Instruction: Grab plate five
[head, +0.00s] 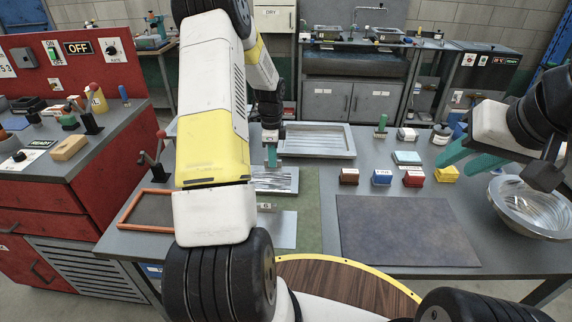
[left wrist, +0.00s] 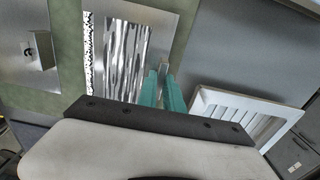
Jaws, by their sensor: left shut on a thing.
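A metal plate with a wavy etched pattern (head: 275,180) lies on the bench, near the green strip; it also shows in the left wrist view (left wrist: 118,58). My left gripper (head: 272,157) points down at its far edge. In the left wrist view its teal fingertips (left wrist: 163,78) are shut on a small grey tab at that edge. No number is readable on this plate. A plainer plate (head: 284,230) with a lettered block (head: 268,207) lies nearer; the block also shows in the left wrist view (left wrist: 40,52). My right gripper (head: 472,152) is open and empty above the right side.
A slatted metal tray (head: 345,154) stands behind the patterned plate. Several small coloured blocks, including a red one (head: 413,179), sit right of it. A dark mat (head: 405,232) lies clear in front, with a metal bowl (head: 500,208) at far right.

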